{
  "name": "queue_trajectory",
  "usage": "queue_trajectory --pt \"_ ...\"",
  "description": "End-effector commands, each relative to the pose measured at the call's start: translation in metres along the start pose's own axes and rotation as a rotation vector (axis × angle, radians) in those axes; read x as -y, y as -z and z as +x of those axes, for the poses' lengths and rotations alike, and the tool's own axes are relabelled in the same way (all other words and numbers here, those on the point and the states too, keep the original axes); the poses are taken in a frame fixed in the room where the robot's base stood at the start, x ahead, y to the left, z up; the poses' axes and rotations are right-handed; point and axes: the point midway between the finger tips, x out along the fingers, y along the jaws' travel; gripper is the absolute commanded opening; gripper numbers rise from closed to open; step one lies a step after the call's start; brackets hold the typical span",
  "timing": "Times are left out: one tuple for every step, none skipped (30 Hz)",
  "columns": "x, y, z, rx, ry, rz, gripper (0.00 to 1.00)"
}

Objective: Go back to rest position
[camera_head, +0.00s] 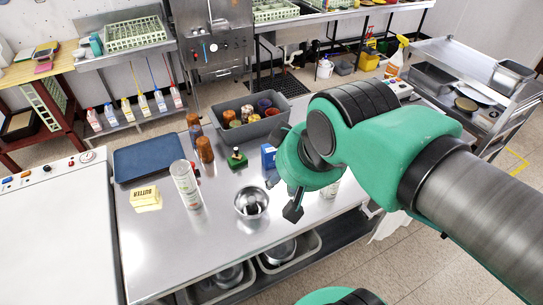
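My gripper (284,196) hangs at the end of my green and grey arm, above the right part of the steel table (225,250). A dark finger points down toward the table; the other finger is mostly hidden, so I cannot tell whether the gripper is open or shut. I see nothing clearly held in it. My arm reaches in from the right edge and bends over the table. A shiny metal bowl (251,203) stands just left of the gripper in the picture, apart from it.
The table also holds a butter box (146,199), a tall clear container (186,185), a blue tray (149,158), brown bottles (205,150), a blue box (268,156) and a grey bin (232,134) of cups. A steel cart (437,62) stands right. Floor shows at lower right.

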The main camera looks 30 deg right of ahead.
Motion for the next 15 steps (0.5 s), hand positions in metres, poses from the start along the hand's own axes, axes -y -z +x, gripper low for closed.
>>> queue_trajectory --pt "0.0 -0.002 0.003 0.0 0.0 0.0 0.37" --pt "0.0 -0.003 0.005 0.0 0.0 0.0 0.37" --pt "0.0 -0.004 0.008 0.0 0.0 0.0 0.37" --pt "0.0 -0.005 0.01 0.0 0.0 0.0 0.37" --pt "0.0 -0.007 0.013 0.0 0.0 0.0 0.37" --pt "0.0 -0.009 0.016 0.0 0.0 0.0 0.37" --pt "0.0 -0.01 0.019 0.0 0.0 0.0 0.37" --pt "0.0 -0.011 0.021 0.0 0.0 0.0 0.37" --pt "0.0 -0.012 0.023 0.0 0.0 0.0 0.37" --pt "0.0 -0.013 0.024 0.0 0.0 0.0 0.37" --pt "0.0 -0.013 0.025 0.0 0.0 0.0 0.37" --pt "0.0 -0.013 0.025 0.0 0.0 0.0 0.37" --pt "0.0 -0.013 0.025 0.0 0.0 0.0 0.37" --pt "0.0 -0.013 0.024 0.0 0.0 0.0 0.37" --pt "0.0 -0.013 0.024 0.0 0.0 0.0 0.37"
